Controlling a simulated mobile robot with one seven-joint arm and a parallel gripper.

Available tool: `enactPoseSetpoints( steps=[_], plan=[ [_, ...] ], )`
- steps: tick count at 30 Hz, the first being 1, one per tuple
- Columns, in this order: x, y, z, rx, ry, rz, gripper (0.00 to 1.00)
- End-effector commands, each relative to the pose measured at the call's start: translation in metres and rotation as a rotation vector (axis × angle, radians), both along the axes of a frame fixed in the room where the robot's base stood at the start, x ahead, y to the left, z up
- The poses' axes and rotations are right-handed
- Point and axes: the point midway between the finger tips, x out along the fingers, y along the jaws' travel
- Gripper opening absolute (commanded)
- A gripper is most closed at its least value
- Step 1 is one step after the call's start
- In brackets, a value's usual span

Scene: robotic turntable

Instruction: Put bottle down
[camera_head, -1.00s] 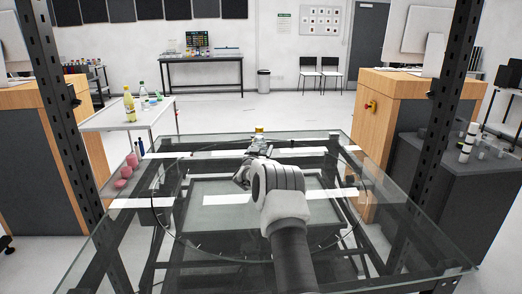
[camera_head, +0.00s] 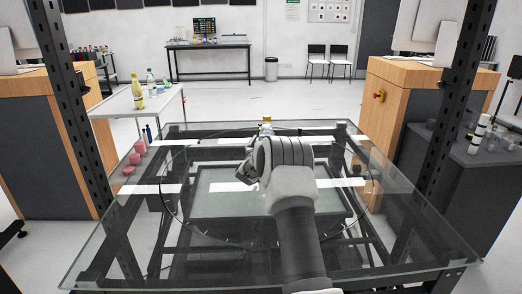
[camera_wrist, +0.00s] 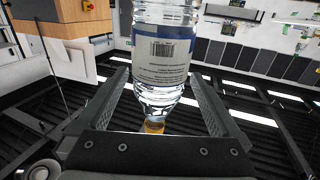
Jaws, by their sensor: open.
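A clear plastic bottle (camera_wrist: 165,62) with a white and blue label and an orange-yellow cap stands between my gripper's fingers in the wrist view. That view is upside down, so the cap is at the bottom and the bottle is upright. My gripper (camera_wrist: 162,80) is open, with one finger on each side of the bottle. In the head view only the yellow cap (camera_head: 267,119) shows clearly, beyond my arm. The bottle's base is hidden, so I cannot tell what it rests on. The glass-topped table (camera_head: 400,240) with a round turntable ring lies below my arm.
A white side table (camera_head: 112,109) with a yellow bottle (camera_head: 137,93) and other items is beyond. Dark metal posts rise left and right (camera_head: 450,110). Much of the glass top is clear.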

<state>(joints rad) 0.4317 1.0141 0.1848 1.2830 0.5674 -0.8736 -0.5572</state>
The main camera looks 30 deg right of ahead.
Motion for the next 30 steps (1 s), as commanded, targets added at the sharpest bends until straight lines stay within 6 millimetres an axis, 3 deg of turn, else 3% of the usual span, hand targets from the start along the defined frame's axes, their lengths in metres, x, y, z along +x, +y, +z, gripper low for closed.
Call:
enactPoseSetpoints(
  steps=[12,23,26,30],
  plan=[
    [-0.042,0.041,0.0,0.0,0.001,0.0,1.0],
    [-0.055,0.053,0.002,0.001,-0.001,0.001,1.0],
    [-0.053,0.061,0.011,0.011,0.004,0.029,1.0],
    [-0.049,0.09,0.041,0.047,0.029,0.123,1.0]
  ],
)
